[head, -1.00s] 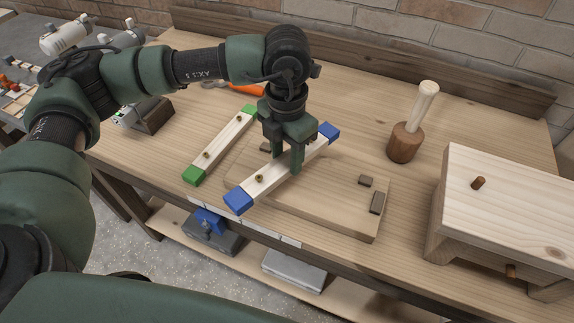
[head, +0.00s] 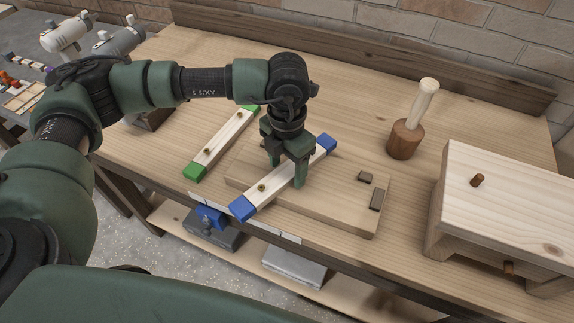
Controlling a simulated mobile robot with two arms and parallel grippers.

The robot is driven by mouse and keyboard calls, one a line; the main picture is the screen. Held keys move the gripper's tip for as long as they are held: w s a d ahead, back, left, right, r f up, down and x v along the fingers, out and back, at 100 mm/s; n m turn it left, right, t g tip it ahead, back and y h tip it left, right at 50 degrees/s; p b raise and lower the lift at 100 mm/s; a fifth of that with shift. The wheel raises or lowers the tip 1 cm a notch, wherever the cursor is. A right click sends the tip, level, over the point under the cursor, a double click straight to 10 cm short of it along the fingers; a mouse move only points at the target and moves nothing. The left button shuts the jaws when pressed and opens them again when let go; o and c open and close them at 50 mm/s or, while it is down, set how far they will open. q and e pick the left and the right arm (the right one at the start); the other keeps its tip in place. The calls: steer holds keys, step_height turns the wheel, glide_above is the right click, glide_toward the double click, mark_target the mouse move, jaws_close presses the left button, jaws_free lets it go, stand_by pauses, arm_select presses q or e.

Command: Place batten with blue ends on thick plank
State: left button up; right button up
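The batten with blue ends (head: 262,190) is a pale bar with a dark round spot near its near end. It lies slantwise over a flat wooden board (head: 335,219), near end past the board's front edge; any gap below is hard to see. My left gripper (head: 286,174) points down around its middle, one finger on each side, and appears shut on it. A raised thick plank (head: 500,180) with a peg in its top stands at the right; which wooden piece the task means is unclear. My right gripper is out of view.
A similar batten with green ends (head: 222,143) lies left of the board. Small dark blocks (head: 376,199) sit on the board's right part. A mallet (head: 405,140) stands upright behind. The bench's (head: 340,95) back middle is clear.

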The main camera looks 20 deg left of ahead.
mark_target(287, 171)
arm_select(q)
steer(key=shift+r, duration=0.15)
step_height(287, 171, up, 12)
steer(key=b, duration=0.2)
steer(key=shift+b, duration=0.3)
